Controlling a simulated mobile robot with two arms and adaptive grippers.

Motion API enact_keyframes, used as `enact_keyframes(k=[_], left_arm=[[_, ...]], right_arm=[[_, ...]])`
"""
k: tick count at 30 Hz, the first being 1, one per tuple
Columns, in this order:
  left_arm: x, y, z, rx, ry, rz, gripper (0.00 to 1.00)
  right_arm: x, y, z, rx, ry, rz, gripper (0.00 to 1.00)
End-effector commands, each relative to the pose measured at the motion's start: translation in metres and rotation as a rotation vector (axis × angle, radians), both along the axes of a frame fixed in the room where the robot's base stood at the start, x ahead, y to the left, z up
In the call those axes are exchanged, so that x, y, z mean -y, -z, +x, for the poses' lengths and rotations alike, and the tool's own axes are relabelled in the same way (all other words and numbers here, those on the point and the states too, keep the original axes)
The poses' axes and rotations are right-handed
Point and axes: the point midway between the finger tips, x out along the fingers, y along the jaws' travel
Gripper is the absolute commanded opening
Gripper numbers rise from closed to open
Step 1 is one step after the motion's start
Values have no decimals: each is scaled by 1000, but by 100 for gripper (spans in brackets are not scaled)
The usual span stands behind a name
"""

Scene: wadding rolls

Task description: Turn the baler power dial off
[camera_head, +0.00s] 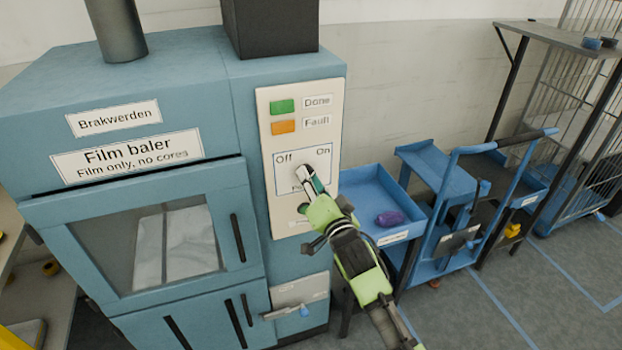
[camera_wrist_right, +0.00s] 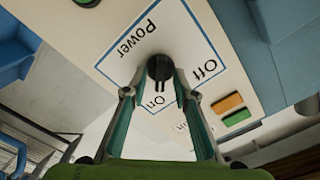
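The power dial (camera_wrist_right: 159,68) is a dark round knob on the white control panel (camera_head: 264,125) of the blue film baler (camera_head: 150,60). In the right wrist view its ridge points towards the "On" label, with "Off" to the upper right. My right gripper (camera_wrist_right: 158,82) is at the panel, with one finger on each side of the dial. The fingers are apart, with small gaps seeming to show beside the knob; contact is unclear. In the head view the right gripper (camera_head: 308,179) partly covers the dial. My left gripper is not in view.
Green "Done" (camera_head: 282,106) and orange "Fault" (camera_head: 283,127) indicators sit above the dial. A blue cart (camera_head: 363,195) with a purple roll (camera_head: 390,218) stands right of the baler. A blue trolley (camera_head: 440,180) and shelving (camera_head: 560,36) are farther right.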

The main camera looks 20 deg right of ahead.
Motion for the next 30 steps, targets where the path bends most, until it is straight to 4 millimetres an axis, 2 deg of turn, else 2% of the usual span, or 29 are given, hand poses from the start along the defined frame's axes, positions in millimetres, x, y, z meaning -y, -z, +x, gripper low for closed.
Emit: enact_keyframes(k=[5, 6, 9, 20, 30], left_arm=[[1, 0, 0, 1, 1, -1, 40], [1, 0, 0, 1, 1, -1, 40], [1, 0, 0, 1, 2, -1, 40], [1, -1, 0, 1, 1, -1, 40], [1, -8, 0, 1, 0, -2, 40]], right_arm=[[0, 0, 0, 1, -1, 1, 26], [0, 0, 0, 0, 0, 1, 24], [0, 0, 0, 0, 0, 1, 0], [0, 0, 0, 1, 0, -17, 0], [0, -2, 0, 8, 0, -199, 0]])
